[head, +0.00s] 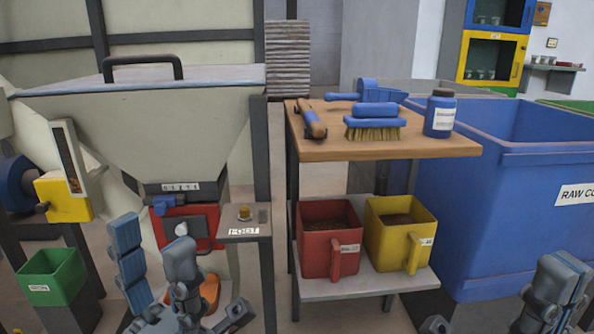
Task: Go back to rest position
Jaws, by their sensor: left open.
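My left gripper (154,245) is at the lower left, in front of the hopper machine. Its two blue-grey fingers point up and stand apart, with nothing seen between them. It overlaps the red outlet part (203,226) in the picture; I cannot tell any contact. My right gripper (556,290) is at the bottom right, in front of the blue bin (520,215). It is partly cut off by the lower edge, so its jaw opening is unclear. No object shows in it.
The hopper (150,120) fills the left. A cart with a wooden top (390,148) carries a brush (375,122) and a blue bottle (440,113). Its lower shelf holds a red container (328,238) and a yellow one (400,233). A green box (52,275) stands far left.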

